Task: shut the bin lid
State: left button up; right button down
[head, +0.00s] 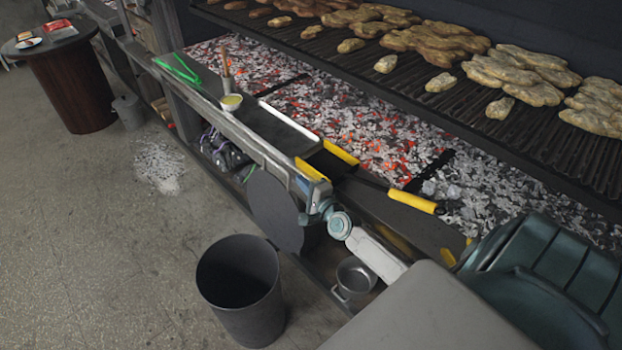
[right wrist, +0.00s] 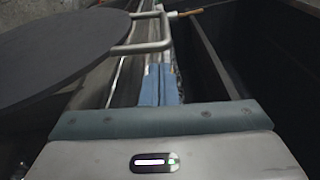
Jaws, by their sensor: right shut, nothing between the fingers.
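The bin (head: 240,295) is a dark grey open-topped cylinder on the floor, in the lower middle of the head view. Its lid (head: 275,210) is a dark round disc, raised steeply at the bin's far right side, so the mouth is uncovered. Whether a hinge joins them cannot be seen. In the right wrist view the lid (right wrist: 60,50) fills the upper left, with a pale metal loop handle (right wrist: 140,42) at its right edge. My right gripper (head: 306,188) is shut and empty beside the lid; its blue fingers (right wrist: 156,85) point toward the handle. Contact is unclear. My left gripper is not in view.
Hot coals (head: 350,130) lie beyond. A metal pot (head: 355,278) stands right of the bin.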

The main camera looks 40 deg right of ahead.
jog(key=shift+w+d, duration=0.1)
jog(key=shift+w, duration=1.15)
